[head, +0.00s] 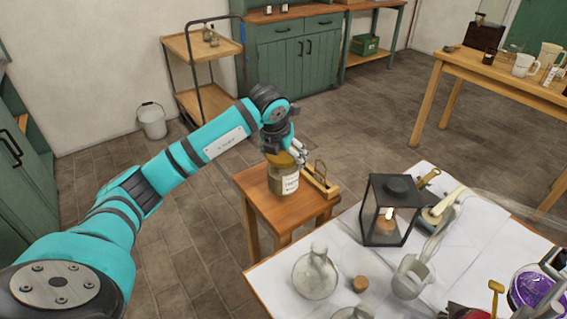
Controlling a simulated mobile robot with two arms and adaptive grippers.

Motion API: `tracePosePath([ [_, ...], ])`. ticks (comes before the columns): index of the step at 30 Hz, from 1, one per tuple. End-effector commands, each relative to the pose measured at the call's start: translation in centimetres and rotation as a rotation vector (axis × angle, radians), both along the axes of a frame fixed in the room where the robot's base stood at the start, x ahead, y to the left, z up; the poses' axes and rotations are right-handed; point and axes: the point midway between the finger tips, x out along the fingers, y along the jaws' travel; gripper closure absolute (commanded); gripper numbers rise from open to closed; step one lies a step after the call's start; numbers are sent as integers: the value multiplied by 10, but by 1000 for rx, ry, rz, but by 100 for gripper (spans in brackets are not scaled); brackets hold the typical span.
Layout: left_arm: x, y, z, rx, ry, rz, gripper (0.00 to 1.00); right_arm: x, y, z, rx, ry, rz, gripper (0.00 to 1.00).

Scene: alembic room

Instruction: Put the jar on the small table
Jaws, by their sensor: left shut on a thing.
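The jar (283,184), amber-brown with a pale label, is upright at the small wooden table (252,187). Its base appears at the tabletop; I cannot tell whether it rests there or is held just above. My left gripper (289,153) is shut on the jar near its top, and the fingers partly hide the lid.
A brass-coloured item (322,185) stands on the small table right beside the jar. A black lantern (385,212) and glassware, including a flask (316,272), crowd the white-covered table (270,285) in front. A bucket (152,122) and cart (181,46) stand behind.

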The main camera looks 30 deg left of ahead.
Motion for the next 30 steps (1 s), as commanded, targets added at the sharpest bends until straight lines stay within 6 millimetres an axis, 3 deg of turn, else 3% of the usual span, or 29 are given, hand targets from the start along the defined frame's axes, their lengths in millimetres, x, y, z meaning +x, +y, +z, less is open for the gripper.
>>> tracePosePath([
  [9,1,0,-31,-1,0,-1,62,-2,1,9,1,3,-1,0],
  [19,2,0,-37,0,-3,-1,62,-12,0,5,-1,19,-2,0],
  [20,1,0,-38,1,-1,-1,14,-12,0,5,-1,19,-2,0],
  [23,1,0,-37,1,-1,-1,1,-12,0,6,-1,19,-2,0],
  [30,1,0,-37,1,-1,-1,0,-10,-1,6,-1,16,-2,0],
])
